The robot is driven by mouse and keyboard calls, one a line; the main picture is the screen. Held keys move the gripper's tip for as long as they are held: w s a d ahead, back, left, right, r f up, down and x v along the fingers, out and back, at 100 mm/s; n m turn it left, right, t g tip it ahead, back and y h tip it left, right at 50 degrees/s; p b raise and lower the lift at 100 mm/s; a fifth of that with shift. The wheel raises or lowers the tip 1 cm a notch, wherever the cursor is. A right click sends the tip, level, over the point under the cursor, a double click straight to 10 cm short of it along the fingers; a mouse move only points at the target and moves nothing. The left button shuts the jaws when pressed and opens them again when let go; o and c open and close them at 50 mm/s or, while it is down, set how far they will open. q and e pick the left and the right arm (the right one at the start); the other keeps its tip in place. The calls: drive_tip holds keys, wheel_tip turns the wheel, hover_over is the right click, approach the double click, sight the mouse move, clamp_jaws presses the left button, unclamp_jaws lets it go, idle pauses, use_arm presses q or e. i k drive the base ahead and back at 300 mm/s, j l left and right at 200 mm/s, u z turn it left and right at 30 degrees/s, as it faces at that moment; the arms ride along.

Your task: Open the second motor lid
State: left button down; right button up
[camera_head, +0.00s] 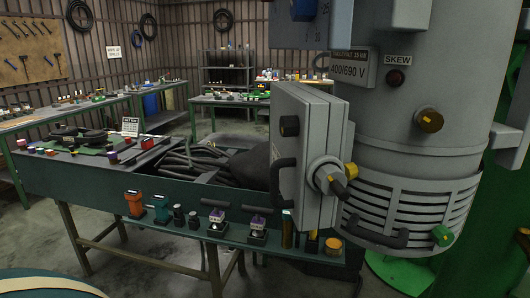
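A large grey motor (425,120) stands upright at the right, with a "400/690 V" plate and a "SKEW" label. A grey box (318,165) sticks out from its left side. The box's left face looks like a lid (290,155), with a black handle (282,183) and a dark knob (289,126); it appears flush with the box. A cable gland with a yellow part (330,176) sits on the box's near side. I cannot tell which lid is the second one. Neither gripper shows.
A green workbench (160,205) with dark hoses in its trough and several small parts along its front edge stands left of the motor. A black handle (375,234) and a green knob (442,236) stick out low on the motor. Open floor lies at front left.

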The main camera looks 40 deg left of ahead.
sight(291, 145)
drive_tip(key=u, duration=1.05)
drive_tip(key=i+l+u, duration=0.25)
drive_tip(key=k, duration=0.1)
